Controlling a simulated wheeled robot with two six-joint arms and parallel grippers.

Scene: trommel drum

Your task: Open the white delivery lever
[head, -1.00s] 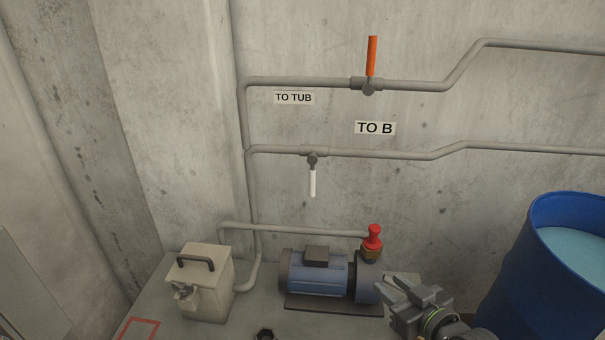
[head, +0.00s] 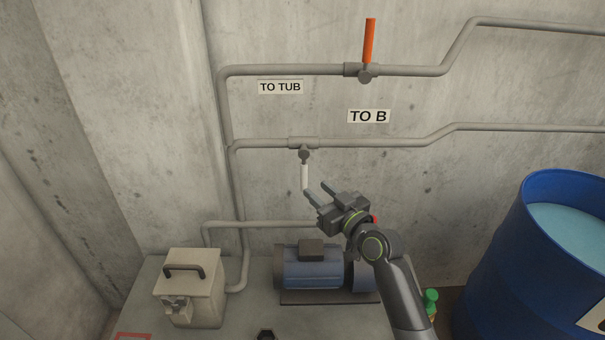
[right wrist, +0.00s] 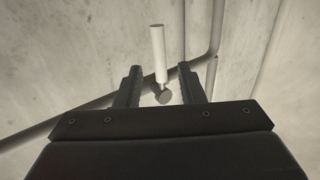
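The white lever (head: 304,176) hangs straight down from its valve (head: 304,153) on the lower pipe, by the TO B label (head: 368,116). My right gripper (head: 316,191) is open and empty, its fingertips close to the lever's lower end in the head view. In the right wrist view the white lever (right wrist: 158,52) shows beyond and between the two open fingers (right wrist: 162,88); I cannot tell whether they touch it. My left gripper is not in view.
An orange lever (head: 369,42) stands upright on the upper pipe, by the TO TUB label (head: 280,87). Below are a blue pump (head: 310,272) and a beige box with a handle (head: 190,285). A blue barrel (head: 500,255) stands at right. The wall left of the lever is clear.

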